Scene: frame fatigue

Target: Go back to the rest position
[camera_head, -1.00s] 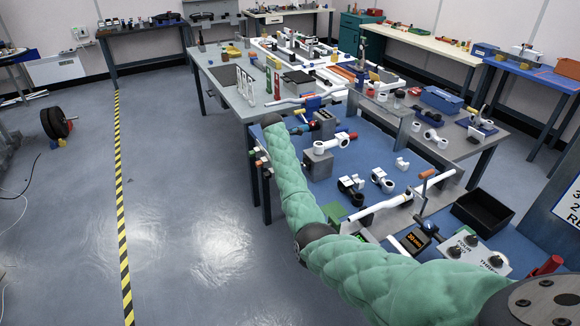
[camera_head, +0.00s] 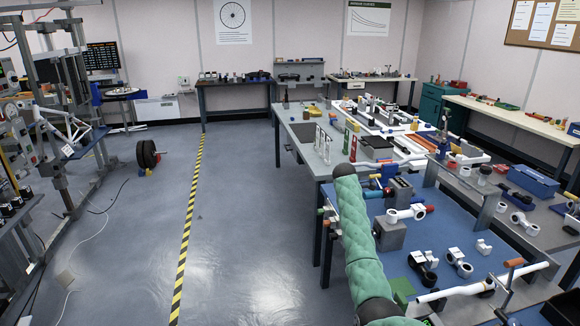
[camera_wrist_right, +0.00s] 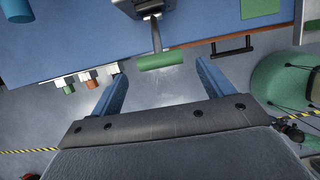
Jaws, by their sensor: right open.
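My right gripper (camera_wrist_right: 158,78) shows in the right wrist view with its two blue fingers spread apart and nothing between them. A green cylinder on a grey shaft (camera_wrist_right: 160,61) lies beyond the fingertips, with no clear contact. In the head view my right arm, in a green padded sleeve, reaches up from the bottom along the near edge of the blue-topped workbench (camera_head: 455,222). Its gripper cannot be made out there. My left arm and gripper are in neither view.
White clamps (camera_head: 405,214) and other parts crowd the bench to the right of my arm. At left are a metal test frame (camera_head: 62,120) and a black weight disc (camera_head: 147,155). The floor (camera_head: 235,240) around the yellow-black stripe is mostly clear.

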